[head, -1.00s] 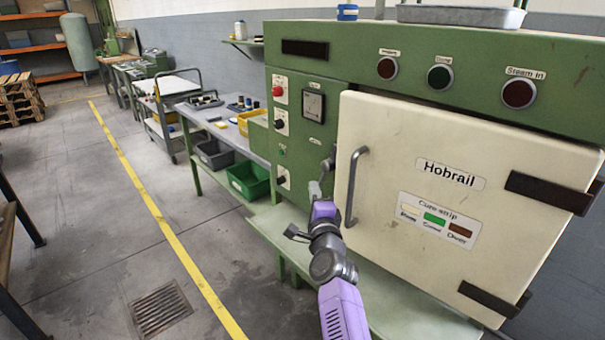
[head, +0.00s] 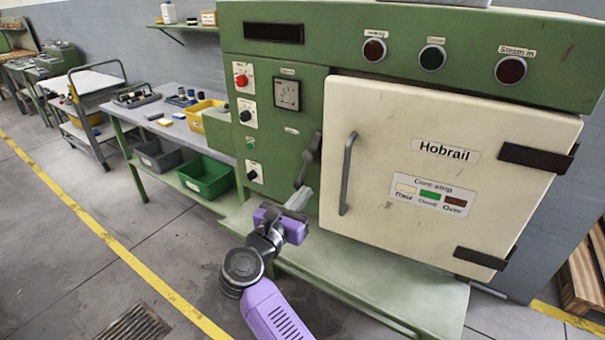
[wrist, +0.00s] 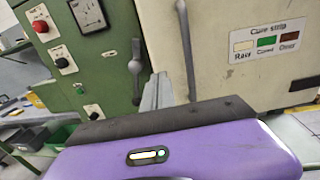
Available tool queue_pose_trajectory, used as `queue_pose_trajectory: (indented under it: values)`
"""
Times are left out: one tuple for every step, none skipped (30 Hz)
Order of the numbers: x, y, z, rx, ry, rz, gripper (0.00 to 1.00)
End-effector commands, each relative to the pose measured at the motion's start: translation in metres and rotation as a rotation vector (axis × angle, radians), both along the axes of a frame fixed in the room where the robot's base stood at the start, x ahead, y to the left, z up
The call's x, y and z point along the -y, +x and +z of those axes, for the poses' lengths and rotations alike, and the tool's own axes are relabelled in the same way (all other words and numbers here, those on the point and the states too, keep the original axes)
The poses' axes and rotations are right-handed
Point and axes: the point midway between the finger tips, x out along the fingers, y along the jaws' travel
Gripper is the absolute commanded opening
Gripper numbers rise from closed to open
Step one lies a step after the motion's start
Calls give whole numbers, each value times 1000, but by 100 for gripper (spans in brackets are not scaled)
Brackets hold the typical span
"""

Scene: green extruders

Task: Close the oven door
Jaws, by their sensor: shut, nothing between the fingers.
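The cream oven door (head: 425,200) carries the name Hobrail and hangs on dark hinges at its right. It lies flat or nearly flat against the green oven (head: 265,110); I cannot tell whether a thin gap is left. Its grey bar handle (head: 347,175) is near its left edge and also shows in the wrist view (wrist: 186,50). A dark latch lever (head: 308,160) is on the green front just left of the door. My gripper (head: 298,199) is shut and empty, low in front of the door's left edge, below the lever. In the wrist view, the fingers (wrist: 158,92) appear between lever and handle; contact is unclear.
A green ledge (head: 400,285) runs below the door. Left of the oven is a workbench (head: 150,112) with a yellow bin (head: 203,113) and a green bin (head: 205,178). The floor at the front left is clear, with a yellow line. A pallet (head: 585,270) stands at the right.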

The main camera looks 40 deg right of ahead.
Motion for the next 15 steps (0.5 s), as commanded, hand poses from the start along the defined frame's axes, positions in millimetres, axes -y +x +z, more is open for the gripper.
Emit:
queue_pose_trajectory:
  values:
    - [4,2,2,4,2,-3,0]
    - [7,3,2,4,1,-3,0]
    - [11,5,2,3,0,-3,0]
    - [15,7,3,2,0,-3,0]
    - [20,9,3,3,-1,-4,0]
    - [26,12,3,2,-1,-4,0]
    - [32,15,3,1,-2,-4,0]
    - [37,17,4,2,-1,-4,0]
    - [44,21,4,2,-1,-4,0]
    - [49,24,4,2,-1,-3,0]
    - [55,26,4,1,-2,-4,0]
    - [62,30,4,1,-3,-3,0]
    - [67,33,4,1,-2,-3,0]
    - [73,35,4,2,-2,-3,0]
    - [79,39,4,0,-3,-2,0]
